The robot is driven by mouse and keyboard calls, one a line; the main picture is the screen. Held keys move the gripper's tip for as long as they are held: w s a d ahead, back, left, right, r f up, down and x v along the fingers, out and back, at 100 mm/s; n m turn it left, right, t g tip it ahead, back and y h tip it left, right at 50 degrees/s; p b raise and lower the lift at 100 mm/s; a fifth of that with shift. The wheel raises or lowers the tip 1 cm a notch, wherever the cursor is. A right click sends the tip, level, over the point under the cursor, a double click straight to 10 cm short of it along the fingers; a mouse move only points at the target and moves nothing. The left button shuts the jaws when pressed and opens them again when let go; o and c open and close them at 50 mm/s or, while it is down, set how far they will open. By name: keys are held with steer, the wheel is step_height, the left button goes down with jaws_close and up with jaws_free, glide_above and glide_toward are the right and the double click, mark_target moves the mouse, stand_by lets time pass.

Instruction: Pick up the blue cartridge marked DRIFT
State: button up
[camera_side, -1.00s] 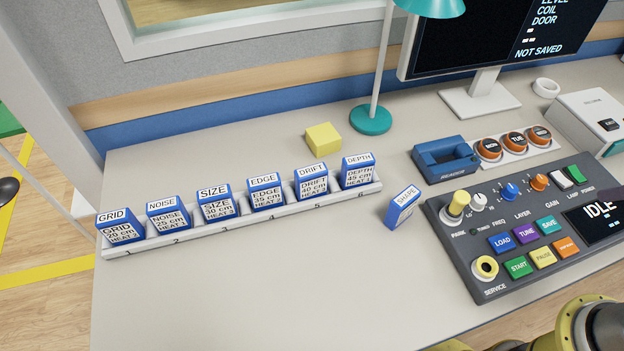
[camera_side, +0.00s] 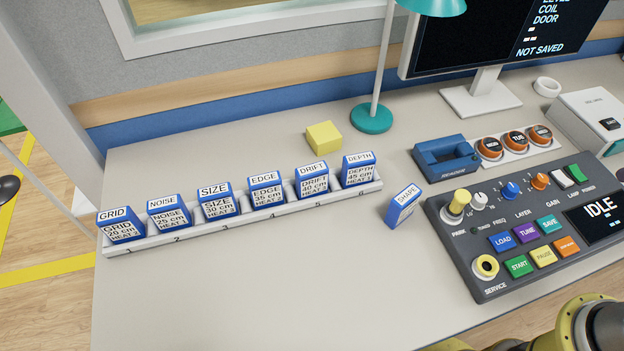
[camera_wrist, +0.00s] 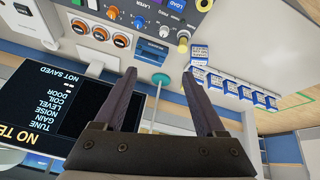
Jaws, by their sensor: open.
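The blue DRIFT cartridge (camera_side: 312,182) stands in the white numbered rack (camera_side: 230,226), in slot 5, between EDGE (camera_side: 265,190) and DEPTH (camera_side: 358,169). Its label reads DRIFT, 40 cm. In the wrist view, the row of cartridges (camera_wrist: 231,88) shows small and turned over, beyond the right finger; the labels are too small to read there. My gripper (camera_wrist: 158,74) is open and empty, its two dark fingers well apart from the cartridges. The fingers are not visible in the side view.
The loose SHAPE cartridge (camera_side: 403,206) stands right of the rack. A yellow block (camera_side: 323,137) and teal lamp (camera_side: 371,119) are behind. A control console (camera_side: 480,250), blue holder (camera_side: 445,158) and monitor (camera_side: 480,98) occupy the right. The desk in front of the rack is clear.

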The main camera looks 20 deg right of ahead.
steer(key=w+a+r+n+g, duration=0.1)
steer(key=w+a+r+n, duration=0.25)
steer(key=w+r, duration=0.35)
steer(key=w+a+r+n, duration=0.2)
steer(key=w+r+n, duration=0.2)
steer(key=w, duration=0.5)
steer(key=n+g, duration=0.5)
steer(key=n, duration=0.3)
glide_above(312, 169)
step_height(312, 169, down, 26)
steer(key=f, duration=0.8)
steer(key=shift+a, duration=0.25)
steer(key=shift+d+f, duration=0.15)
steer(key=shift+f, duration=1.3)
steer(key=shift+d+f, duration=0.1)
steer(key=shift+f, duration=1.35)
jaws_close()
